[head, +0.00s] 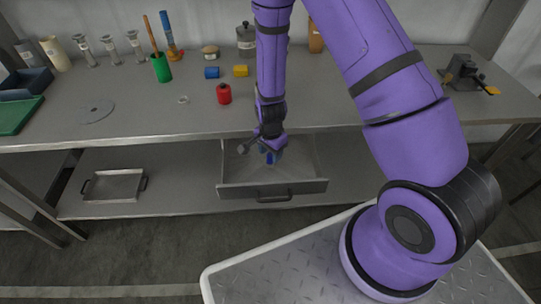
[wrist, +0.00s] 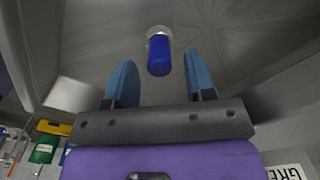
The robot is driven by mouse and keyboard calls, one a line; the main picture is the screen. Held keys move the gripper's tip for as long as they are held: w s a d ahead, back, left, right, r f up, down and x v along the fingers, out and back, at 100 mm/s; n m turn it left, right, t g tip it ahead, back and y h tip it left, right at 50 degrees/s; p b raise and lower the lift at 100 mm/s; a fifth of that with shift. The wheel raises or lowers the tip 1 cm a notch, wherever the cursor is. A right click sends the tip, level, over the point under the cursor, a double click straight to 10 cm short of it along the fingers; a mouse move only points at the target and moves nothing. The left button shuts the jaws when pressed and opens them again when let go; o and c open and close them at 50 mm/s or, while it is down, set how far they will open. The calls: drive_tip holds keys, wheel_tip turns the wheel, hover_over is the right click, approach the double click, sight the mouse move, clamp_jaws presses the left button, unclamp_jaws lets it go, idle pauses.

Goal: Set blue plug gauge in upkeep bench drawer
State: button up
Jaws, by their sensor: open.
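The blue plug gauge (wrist: 158,56), a blue cylinder with a pale metallic end, is inside the open bench drawer (head: 285,189). In the wrist view it shows between and beyond the two blue fingertips of my gripper (wrist: 159,62), with clear gaps on both sides. My gripper is open and reaches down into the drawer in the head view (head: 270,156). Its fingers and wrist largely cover the gauge there. I cannot tell whether the gauge rests fully on the drawer floor.
The grey bench (head: 330,105) stands above the drawer. A red bottle (head: 224,93), a blue cylinder (head: 212,72), a yellow block (head: 240,71) and a green cup (head: 161,68) stand on it. A metal tray (head: 114,185) lies on the lower shelf. The drawer walls are close around my gripper.

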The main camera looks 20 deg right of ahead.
wheel_tip(320, 180, up, 10)
wheel_tip(320, 180, up, 13)
drive_tip(key=n+t+y, duration=0.1)
drive_tip(key=n, duration=0.2)
hover_over(270, 154)
drive_tip(key=s, duration=0.1)
drive_tip(key=s+d+r+n+t, duration=0.1)
drive_tip(key=s+r+n, duration=0.1)
drive_tip(key=r, duration=0.3)
drive_tip(key=s+d+r+n, duration=0.1)
drive_tip(key=s+d+r, duration=0.1)
drive_tip(key=r, duration=0.4)
drive_tip(key=s+d+r+n+t, duration=0.1)
drive_tip(key=s+d+r+n, duration=0.1)
drive_tip(key=s+r, duration=0.5)
drive_tip(key=s+d+r+n+t+h, duration=0.1)
drive_tip(key=s+d+r+n+t, duration=0.1)
drive_tip(key=s+r+n, duration=0.2)
drive_tip(key=s+r, duration=0.3)
drive_tip(key=s, duration=0.4)
drive_tip(key=shift+n, duration=0.3)
